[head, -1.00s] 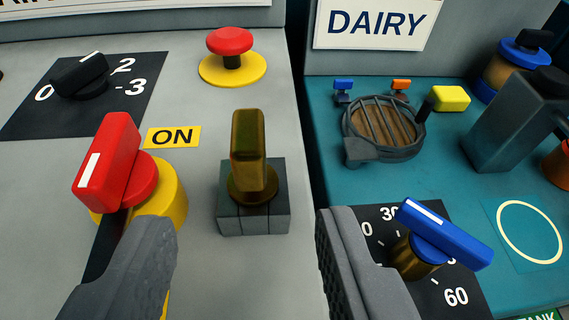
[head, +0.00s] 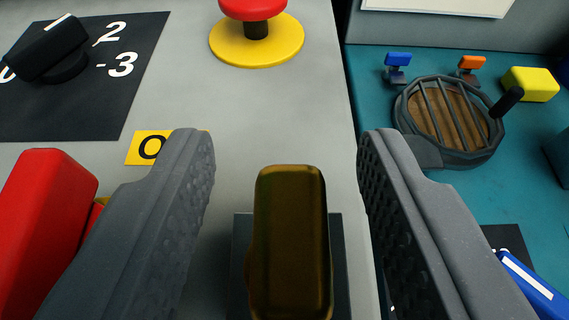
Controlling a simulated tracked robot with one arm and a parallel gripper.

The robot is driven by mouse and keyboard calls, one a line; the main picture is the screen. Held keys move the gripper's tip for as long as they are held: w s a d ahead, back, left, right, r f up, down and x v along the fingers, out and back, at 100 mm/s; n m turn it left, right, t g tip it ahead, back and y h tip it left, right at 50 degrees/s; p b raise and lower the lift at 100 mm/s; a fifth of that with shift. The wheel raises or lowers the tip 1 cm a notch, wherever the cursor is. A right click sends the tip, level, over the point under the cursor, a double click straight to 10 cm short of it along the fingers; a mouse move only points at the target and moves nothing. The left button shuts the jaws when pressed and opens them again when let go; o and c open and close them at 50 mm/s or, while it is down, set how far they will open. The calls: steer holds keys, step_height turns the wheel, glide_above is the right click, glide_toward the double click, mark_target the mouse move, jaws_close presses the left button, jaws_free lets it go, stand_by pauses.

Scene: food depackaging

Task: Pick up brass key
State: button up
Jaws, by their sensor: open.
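The brass key (head: 290,240) stands upright in a dark grey square block (head: 242,262) on the grey panel. Its flat bow faces me and hides most of the block. My gripper (head: 286,150) is open, with one finger on each side of the key. Clear gaps show between the key and both fingers, so neither touches it in this view. The lower end of the key is cut off by the bottom edge of the picture.
A red switch handle (head: 45,225) stands close to my left finger. A black rotary knob (head: 50,50) and a red button on a yellow base (head: 257,45) are farther back.

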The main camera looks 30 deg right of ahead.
steer(key=shift+x, duration=0.8)
jaws_close()
